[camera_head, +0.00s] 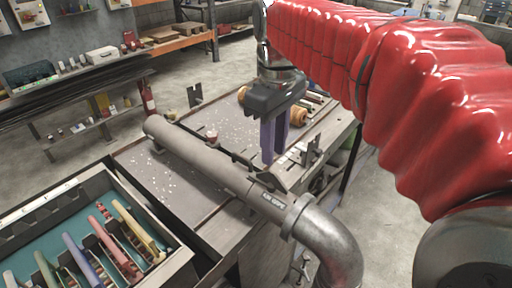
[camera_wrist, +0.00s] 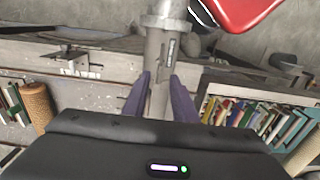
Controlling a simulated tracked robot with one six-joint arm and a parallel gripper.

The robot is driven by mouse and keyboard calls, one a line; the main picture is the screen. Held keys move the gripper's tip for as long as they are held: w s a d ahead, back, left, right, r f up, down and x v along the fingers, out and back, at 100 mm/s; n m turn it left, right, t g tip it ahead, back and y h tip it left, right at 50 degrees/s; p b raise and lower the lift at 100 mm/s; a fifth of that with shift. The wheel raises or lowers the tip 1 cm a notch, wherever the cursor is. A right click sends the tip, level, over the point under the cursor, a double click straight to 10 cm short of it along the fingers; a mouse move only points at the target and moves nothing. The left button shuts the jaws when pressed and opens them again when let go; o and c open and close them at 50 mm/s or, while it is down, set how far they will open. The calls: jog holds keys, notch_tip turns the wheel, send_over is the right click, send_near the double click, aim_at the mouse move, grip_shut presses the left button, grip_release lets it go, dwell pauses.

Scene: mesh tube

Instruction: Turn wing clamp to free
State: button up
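My gripper (camera_head: 273,150) has two purple fingers pointing down above the pipe near its elbow end. In the wrist view its fingers (camera_wrist: 160,95) are apart, with the grey pipe (camera_wrist: 154,50) showing between them; I see nothing held. The long grey pipe (camera_head: 200,155) lies across the bench and meets a metal elbow (camera_head: 340,250) at a band-like collar (camera_head: 293,213). A dark angular piece (camera_head: 273,179) sits by the pipe just below the fingertips. I cannot tell for certain which part is the wing clamp, or how it is turned.
The metal bench (camera_head: 165,180) has pale specks on it. An open drawer (camera_head: 165,275) with coloured-handled tools stands at the lower left. A small upright bracket (camera_head: 312,150) stands right of the fingers. Shelves (camera_head: 75,75) line the back left.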

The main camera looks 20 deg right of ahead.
aim_at(273, 174)
notch_tip(273, 174, down, 7)
jog(key=shift+f, duration=0.15)
jog(key=shift+c, duration=0.5)
grip_shut()
